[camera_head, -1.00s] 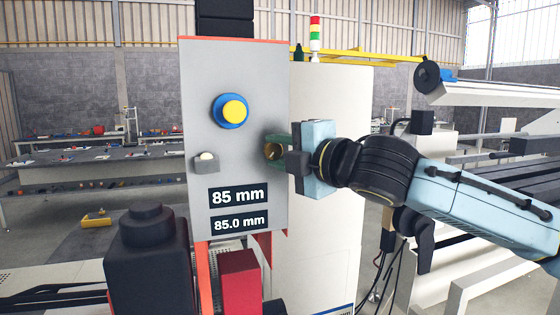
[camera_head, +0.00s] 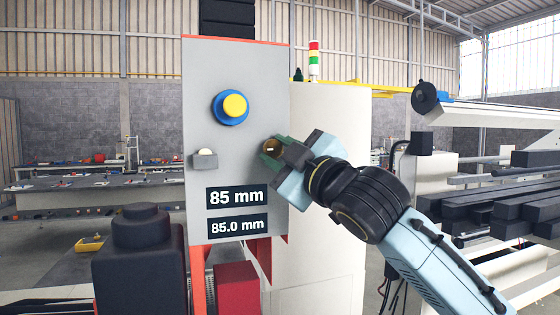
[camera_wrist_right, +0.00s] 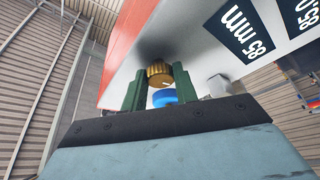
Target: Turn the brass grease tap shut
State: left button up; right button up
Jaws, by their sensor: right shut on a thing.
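The brass grease tap (camera_head: 269,148) is a small ribbed round knob on the right side of the grey panel (camera_head: 215,90). It also shows in the right wrist view (camera_wrist_right: 159,75), between two green fingers. My right gripper (camera_head: 272,150) is shut on the tap, its fingers on either side of the knob, and its wrist is rolled at a slant. In the right wrist view the gripper (camera_wrist_right: 160,92) has a pale mark visible on the knob's face. My left gripper is not in view.
A blue and yellow button (camera_head: 234,106) sits above the tap. Labels reading 85 mm (camera_head: 236,197) and 85.0 mm are below. A red box (camera_head: 238,288) stands lower down.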

jog(key=shift+r+m, duration=0.1)
jog(key=shift+m, duration=0.4)
jog(key=o, duration=1)
jog(key=b+v, duration=0.3)
jog(key=v, duration=1)
jog(key=shift+s+f, duration=0.2)
jog(key=shift+f, duration=0.05)
